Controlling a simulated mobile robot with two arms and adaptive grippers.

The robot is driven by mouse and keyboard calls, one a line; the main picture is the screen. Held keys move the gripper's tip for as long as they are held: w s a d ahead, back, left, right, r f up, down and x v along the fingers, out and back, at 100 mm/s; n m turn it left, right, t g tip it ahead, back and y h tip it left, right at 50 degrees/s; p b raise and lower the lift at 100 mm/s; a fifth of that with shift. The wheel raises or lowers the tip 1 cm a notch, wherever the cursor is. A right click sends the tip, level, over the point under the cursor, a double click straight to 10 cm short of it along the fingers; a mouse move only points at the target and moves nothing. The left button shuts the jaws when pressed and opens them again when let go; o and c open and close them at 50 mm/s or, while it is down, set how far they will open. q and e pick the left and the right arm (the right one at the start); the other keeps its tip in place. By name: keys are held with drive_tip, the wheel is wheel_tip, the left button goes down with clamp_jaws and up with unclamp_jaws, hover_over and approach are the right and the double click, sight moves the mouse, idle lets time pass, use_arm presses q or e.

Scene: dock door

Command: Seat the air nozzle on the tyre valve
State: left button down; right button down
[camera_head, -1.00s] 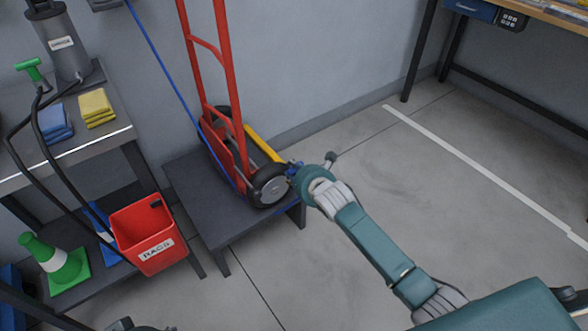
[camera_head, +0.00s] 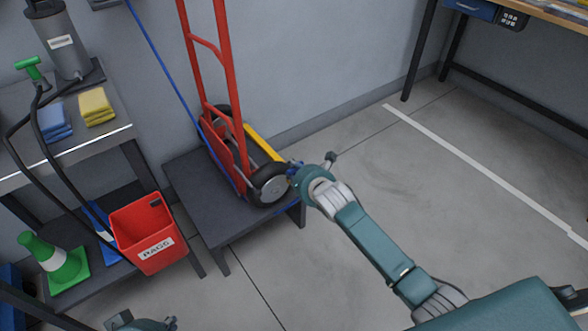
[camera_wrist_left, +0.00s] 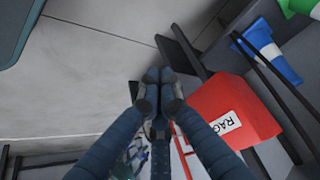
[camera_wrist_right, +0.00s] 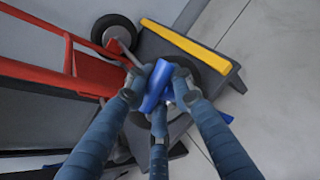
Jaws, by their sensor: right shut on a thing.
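A red hand truck (camera_head: 225,95) stands on a low dark platform (camera_head: 205,215). Its near wheel (camera_head: 270,188) has a black tyre and a grey hub; in the right wrist view this wheel (camera_wrist_right: 207,80) is mostly behind my fingers. My right gripper (camera_head: 293,168) is beside that wheel. In the right wrist view my right gripper (camera_wrist_right: 160,82) is shut on the blue air nozzle (camera_wrist_right: 155,87). I cannot make out the tyre valve or whether the nozzle touches it. My left gripper (camera_wrist_left: 155,76) has its fingertips together with nothing visible between them.
A red rags bin (camera_head: 150,238) hangs by the shelf at left, near a green cone (camera_head: 55,262). A blue hose (camera_head: 160,55) runs down past the hand truck. A yellow bar (camera_head: 262,143) lies behind the wheel. Floor to the right is clear.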

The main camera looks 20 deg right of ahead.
use_arm(q)
drive_tip(key=shift+w+d+r+t, duration=0.15)
drive_tip(key=shift+w+t, duration=0.05)
drive_tip(key=shift+w, duration=0.2)
drive_tip(key=shift+w+d+r+t, duration=0.1)
drive_tip(key=shift+w+d+t, duration=0.1)
drive_tip(key=shift+w, duration=0.2)
use_arm(e)
drive_tip(key=shift+f, duration=0.3)
use_arm(q)
drive_tip(key=shift+w+r, duration=0.1)
drive_tip(key=shift+w, duration=0.05)
use_arm(e)
drive_tip(key=c, duration=1.8)
unclamp_jaws()
drive_tip(key=shift+o, duration=0.2)
